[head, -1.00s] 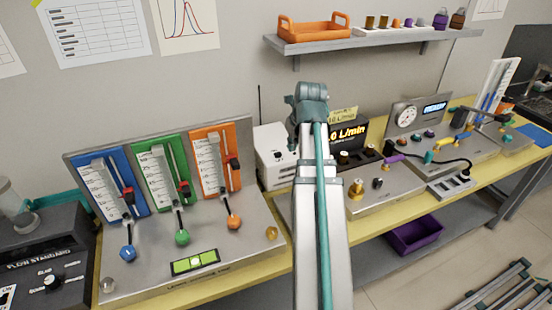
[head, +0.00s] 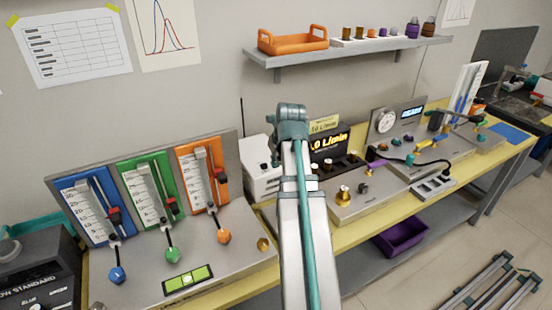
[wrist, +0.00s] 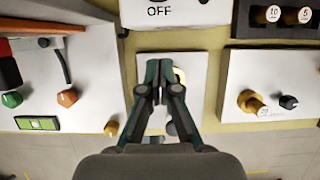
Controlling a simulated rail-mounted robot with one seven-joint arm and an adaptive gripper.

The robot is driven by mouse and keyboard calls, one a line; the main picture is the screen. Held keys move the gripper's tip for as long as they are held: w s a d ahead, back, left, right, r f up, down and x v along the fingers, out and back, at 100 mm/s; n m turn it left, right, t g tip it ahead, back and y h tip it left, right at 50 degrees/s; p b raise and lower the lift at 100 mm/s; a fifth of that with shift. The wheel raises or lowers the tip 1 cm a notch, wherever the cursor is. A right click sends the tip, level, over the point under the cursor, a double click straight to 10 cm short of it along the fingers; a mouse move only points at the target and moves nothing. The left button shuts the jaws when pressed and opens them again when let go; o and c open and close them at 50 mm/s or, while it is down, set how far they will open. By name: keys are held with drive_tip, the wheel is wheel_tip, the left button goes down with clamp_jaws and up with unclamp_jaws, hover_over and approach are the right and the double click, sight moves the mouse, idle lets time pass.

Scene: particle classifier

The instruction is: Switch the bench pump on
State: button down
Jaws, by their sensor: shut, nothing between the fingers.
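A white box (head: 258,168) with a dark knob or switch on it stands on the bench, partly hidden behind my arm in the head view. In the wrist view a white surface (wrist: 185,14) marked "OFF" is at the top edge; it appears to be part of this box, the likely bench pump. My gripper (wrist: 163,72) is shut and empty. It points over a pale plate (wrist: 200,66) below the "OFF" marking. A yellowish part shows just right of the fingertips, partly covered. I cannot tell whether the fingers touch anything. The gripper is hidden in the head view.
A panel with blue, green and orange flow meters (head: 148,195) stands left of the box. A metal unit with a brass knob (head: 343,193) is to the right, before a dark display (head: 328,145). A shelf (head: 345,52) with an orange tray hangs above.

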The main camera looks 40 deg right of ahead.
sight(264, 164)
drive_tip(key=p+x, duration=0.1)
drive_tip(key=x, duration=0.6)
drive_tip(key=shift+w+d+f, duration=0.1)
drive_tip(key=shift+w+f, duration=0.1)
drive_tip(key=shift+w+d+r+p, duration=0.1)
drive_tip(key=shift+w+d+p, duration=0.15)
drive_tip(key=shift+w, duration=0.35)
drive_tip(key=shift+w+d+r+p, duration=0.1)
drive_tip(key=shift+w+p, duration=0.25)
drive_tip(key=shift+w, duration=0.3)
drive_tip(key=shift+w+d+f, duration=0.1)
drive_tip(key=shift+w, duration=0.45)
drive_tip(key=w, duration=0.3)
drive_tip(key=shift+d+p, duration=0.35)
drive_tip(key=shift+d, duration=0.05)
drive_tip(key=shift+s, duration=0.15)
